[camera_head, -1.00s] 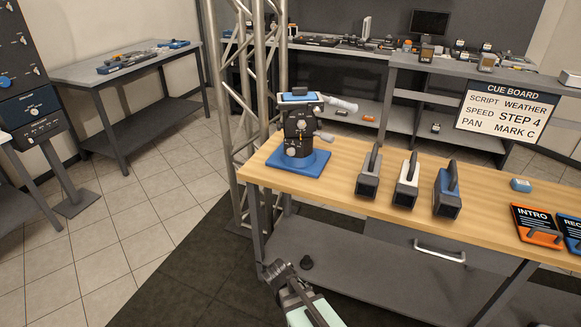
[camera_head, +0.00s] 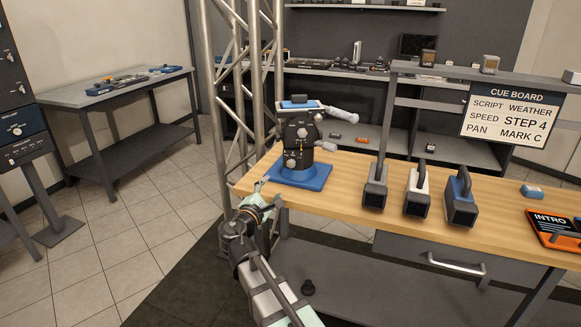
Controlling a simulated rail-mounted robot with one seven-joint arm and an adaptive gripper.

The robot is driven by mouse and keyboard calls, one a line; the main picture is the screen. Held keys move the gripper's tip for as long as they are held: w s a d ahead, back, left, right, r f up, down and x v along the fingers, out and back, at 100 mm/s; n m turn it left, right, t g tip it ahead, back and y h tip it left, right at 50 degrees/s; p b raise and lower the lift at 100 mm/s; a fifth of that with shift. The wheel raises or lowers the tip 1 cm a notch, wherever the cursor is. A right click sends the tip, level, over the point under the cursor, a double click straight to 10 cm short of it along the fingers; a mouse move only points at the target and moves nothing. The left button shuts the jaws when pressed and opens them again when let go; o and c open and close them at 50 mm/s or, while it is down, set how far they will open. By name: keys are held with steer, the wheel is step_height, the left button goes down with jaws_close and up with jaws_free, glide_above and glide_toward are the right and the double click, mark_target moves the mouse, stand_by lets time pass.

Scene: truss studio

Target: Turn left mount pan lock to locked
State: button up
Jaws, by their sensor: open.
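The camera mount (camera_head: 298,136) stands upright on a blue base plate (camera_head: 287,176) at the left end of the wooden bench. It has a black body with light round knobs, a blue-edged top plate and a pale handle (camera_head: 341,115) pointing right. A lower knob (camera_head: 291,162) shows on its front. Which knob is the pan lock, and its setting, I cannot read. My gripper (camera_head: 262,186) is at the bench's left front corner, in front and left of the base plate. It is open, with nothing seen between its fingers, and apart from the mount.
Several box-shaped units with handles (camera_head: 417,194) stand right of the mount. A cue board (camera_head: 508,115) reads "PAN MARK C". A metal truss (camera_head: 222,95) rises close behind the bench's left end. The wooden bench top (camera_head: 345,180) is bare between the mount and the boxes.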

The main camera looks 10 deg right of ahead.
mark_target(291, 164)
steer(key=x, duration=1.7)
steer(key=shift+d, duration=0.15)
jaws_close()
